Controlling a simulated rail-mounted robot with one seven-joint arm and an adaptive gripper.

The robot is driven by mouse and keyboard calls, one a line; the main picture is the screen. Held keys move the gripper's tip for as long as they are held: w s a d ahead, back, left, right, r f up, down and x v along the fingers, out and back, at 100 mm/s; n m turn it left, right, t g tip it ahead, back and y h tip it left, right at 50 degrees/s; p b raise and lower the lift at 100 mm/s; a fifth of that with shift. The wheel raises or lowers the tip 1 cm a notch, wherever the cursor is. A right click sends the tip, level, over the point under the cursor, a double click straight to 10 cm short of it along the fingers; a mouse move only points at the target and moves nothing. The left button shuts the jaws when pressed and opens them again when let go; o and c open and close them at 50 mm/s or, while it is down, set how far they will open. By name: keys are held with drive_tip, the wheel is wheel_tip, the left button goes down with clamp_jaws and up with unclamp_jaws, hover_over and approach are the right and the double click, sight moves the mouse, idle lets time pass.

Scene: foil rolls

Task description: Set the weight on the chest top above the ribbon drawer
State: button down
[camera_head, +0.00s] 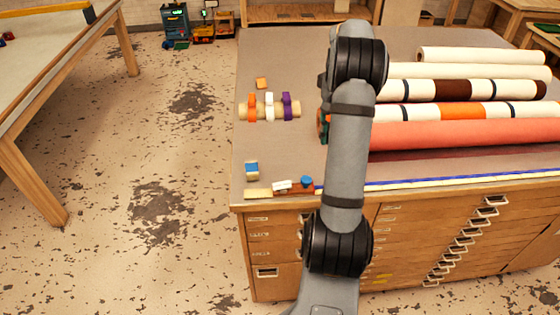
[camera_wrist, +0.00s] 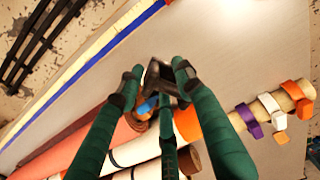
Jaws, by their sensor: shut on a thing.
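My gripper (camera_wrist: 157,76) has green fingers, shut on a small dark metallic weight (camera_wrist: 161,84) in the wrist view. It holds the weight over the grey chest top (camera_head: 285,55), beside the ends of the rolls. In the head view my arm hides the weight and most of the gripper; only a bit of green shows. The wooden chest (camera_head: 410,220) has a left drawer column (camera_head: 258,235) and a right column with several handles (camera_head: 465,240). The drawer labels are too small to read, so I cannot tell which is the ribbon drawer.
Several rolls (camera_head: 480,55) lie across the right of the top. A blue-topped block (camera_head: 252,168) and small items (camera_head: 282,186) sit near the front edge. Bare top lies between.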

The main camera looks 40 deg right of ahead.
drive_tip(key=shift+s+a+f+n+b, duration=0.1)
drive_tip(key=shift+s+a+n+b, duration=0.2)
drive_tip(key=shift+a+n+b, duration=0.25)
drive_tip(key=shift+s+a+f+n+b, duration=0.1)
drive_tip(key=shift+s+a+n+b, duration=0.25)
drive_tip(key=shift+n, duration=0.2)
drive_tip(key=p, duration=0.2)
hover_over(293, 165)
drive_tip(key=shift+n, duration=0.4)
wheel_tip(293, 165, down, 6)
drive_tip(key=shift+f, duration=2.25)
drive_tip(key=shift+f, duration=0.15)
drive_tip(key=c, duration=1.2)
unclamp_jaws()
wheel_tip(293, 165, up, 12)
drive_tip(key=shift+r+p, duration=0.15)
drive_tip(key=shift+p, duration=0.25)
